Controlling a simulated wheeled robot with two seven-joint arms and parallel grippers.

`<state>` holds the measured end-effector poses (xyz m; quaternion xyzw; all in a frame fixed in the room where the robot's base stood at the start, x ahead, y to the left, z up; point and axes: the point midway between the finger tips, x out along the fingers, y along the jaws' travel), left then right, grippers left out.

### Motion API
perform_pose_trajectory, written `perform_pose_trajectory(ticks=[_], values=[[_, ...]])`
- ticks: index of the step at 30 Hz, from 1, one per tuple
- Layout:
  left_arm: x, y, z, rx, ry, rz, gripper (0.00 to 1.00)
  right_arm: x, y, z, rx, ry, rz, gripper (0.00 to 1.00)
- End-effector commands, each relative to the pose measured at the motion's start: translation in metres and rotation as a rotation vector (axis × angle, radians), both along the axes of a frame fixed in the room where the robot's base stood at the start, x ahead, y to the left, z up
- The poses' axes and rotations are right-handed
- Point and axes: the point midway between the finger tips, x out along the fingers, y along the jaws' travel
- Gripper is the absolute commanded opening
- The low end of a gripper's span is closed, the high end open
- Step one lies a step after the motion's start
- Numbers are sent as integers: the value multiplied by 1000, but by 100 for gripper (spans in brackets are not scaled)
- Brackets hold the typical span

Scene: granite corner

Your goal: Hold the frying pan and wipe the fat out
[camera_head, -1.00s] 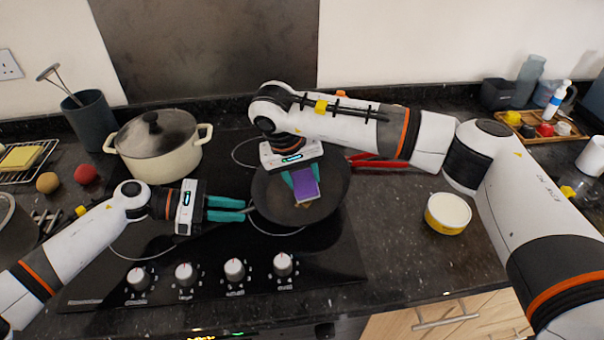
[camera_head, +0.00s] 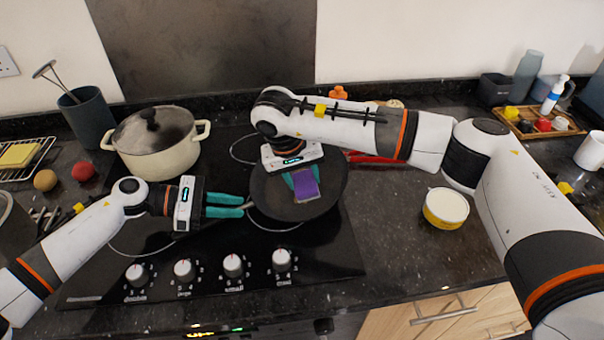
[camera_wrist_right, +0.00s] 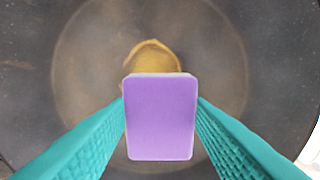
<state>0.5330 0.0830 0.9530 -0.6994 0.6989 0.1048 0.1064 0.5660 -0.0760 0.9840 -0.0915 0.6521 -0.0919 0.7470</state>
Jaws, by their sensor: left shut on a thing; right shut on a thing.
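The dark frying pan (camera_head: 328,200) sits on the black hob, to the right of my left gripper (camera_head: 243,206). My left gripper is shut at the pan's left side, on its handle, which is mostly hidden between the teal fingers. My right gripper (camera_head: 302,184) reaches down over the pan and is shut on a purple sponge (camera_head: 306,188). In the right wrist view the sponge (camera_wrist_right: 160,118) is between the teal fingers, over the pan's inside. A yellow-brown patch of fat (camera_wrist_right: 152,56) shows on the pan floor just beyond the sponge, partly covered by it.
A cream pot (camera_head: 158,158) with a lid stands at the back left of the hob. Control knobs (camera_head: 233,265) line its front. A yellow-and-white tub (camera_head: 446,208) stands on the granite to the right.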

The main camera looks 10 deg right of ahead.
Motion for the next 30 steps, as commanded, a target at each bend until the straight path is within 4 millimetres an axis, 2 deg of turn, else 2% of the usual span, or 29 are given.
perform_pose_trajectory(ticks=[1, 16, 23, 30], values=[[-2, 1, -7, 10, 7, -3, 11, 1, 0, -1, 0, 0, 0, 23], [-2, 1, -7, 10, 6, -3, 11, 32, 16, 0, 0, -1, -1, 23], [-2, 1, -7, 10, 6, -3, 11, 31, 14, -3, -1, 0, 0, 23], [-2, 1, -7, 10, 7, -1, 11, 12, 4, -3, -3, 2, 0, 23]])
